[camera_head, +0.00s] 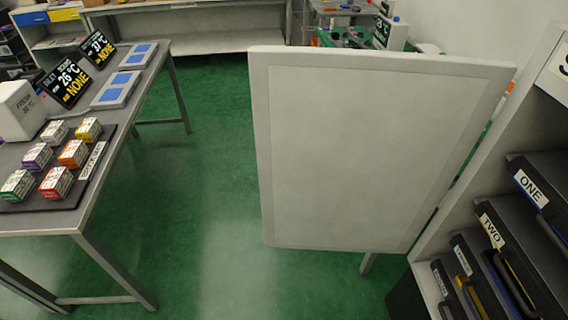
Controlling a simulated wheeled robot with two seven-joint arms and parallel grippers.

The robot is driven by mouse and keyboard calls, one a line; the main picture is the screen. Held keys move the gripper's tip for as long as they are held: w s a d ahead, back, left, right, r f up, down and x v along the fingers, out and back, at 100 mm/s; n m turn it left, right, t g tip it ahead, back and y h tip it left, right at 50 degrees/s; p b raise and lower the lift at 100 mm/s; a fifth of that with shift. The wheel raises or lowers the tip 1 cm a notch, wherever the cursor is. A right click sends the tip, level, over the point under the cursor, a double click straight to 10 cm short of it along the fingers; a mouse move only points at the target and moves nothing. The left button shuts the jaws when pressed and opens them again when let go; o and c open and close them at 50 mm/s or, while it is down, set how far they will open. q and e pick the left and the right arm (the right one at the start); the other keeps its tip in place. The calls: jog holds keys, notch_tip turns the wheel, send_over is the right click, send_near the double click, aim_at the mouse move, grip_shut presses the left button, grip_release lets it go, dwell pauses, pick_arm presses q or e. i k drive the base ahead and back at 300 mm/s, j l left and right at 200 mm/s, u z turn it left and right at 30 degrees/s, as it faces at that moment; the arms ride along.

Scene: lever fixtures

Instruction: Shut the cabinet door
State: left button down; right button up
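The cabinet door (370,150) is a large pale panel standing upright in the middle of the view. It stands open, swung out from the white cabinet (475,165) on the right. The cabinet's front is uncovered, and dark cases with labels such as ONE (530,188) and TWO (491,231) show on its shelves. The hinge side is near the door's right edge; the hinges themselves cannot be made out. Neither of my grippers is in view, and nothing is seen touching the door.
A grey table (95,205) on the left holds small colored boxes (73,153), a white box (20,110), display screens (68,82) and blue-and-white trays (115,90). Green floor (205,190) lies clear between table and door. A bench (190,38) stands at the back.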

aim_at(357, 150)
jog(key=i+j+u, duration=0.85)
jog(key=i+z, duration=0.65)
jog(key=z, duration=0.2)
jog(key=i+j+z, duration=0.25)
jog(key=z, duration=0.15)
jog(key=i+z, duration=0.15)
jog(key=z, duration=0.3)
jog(key=i+j+z, duration=0.15)
jog(key=z, duration=0.35)
jog(key=i+j+z, duration=0.15)
jog(key=z, duration=0.3)
jog(key=j+z, duration=0.3)
jog(key=z, duration=0.15)
jog(key=i+j+z, duration=0.15)
jog(key=j+z, duration=0.15)
jog(key=z, duration=0.2)
jog(key=i+j+z, duration=0.1)
jog(key=j+z, duration=0.6)
jog(key=z, duration=0.25)
